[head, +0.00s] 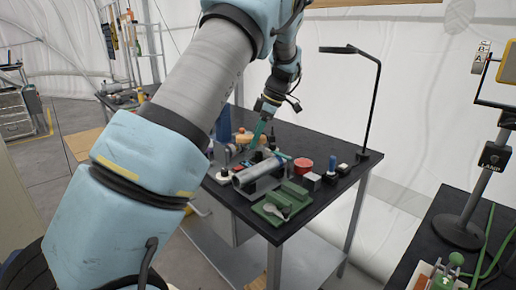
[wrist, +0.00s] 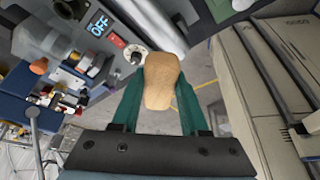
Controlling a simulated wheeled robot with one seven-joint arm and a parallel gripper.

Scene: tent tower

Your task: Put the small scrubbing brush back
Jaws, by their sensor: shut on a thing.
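My gripper (wrist: 160,88) is shut on the small scrubbing brush (wrist: 161,80) in the wrist view. The brush shows as a tan, wood-like rounded block between the two green fingers; its bristles are hidden. In the head view my gripper (head: 254,143) points down at the back left of the black table (head: 320,205), its green fingers among the things there. An orange-tan shape (head: 243,138) shows beside the fingers; I cannot tell whether it is the brush. I cannot tell whether the brush touches anything below.
A grey cylindrical device (head: 258,172), green tray (head: 272,212), red round container (head: 303,165) and black lamp (head: 372,110) stand on the table. Other small things crowd near my gripper. The table's right front is clearer.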

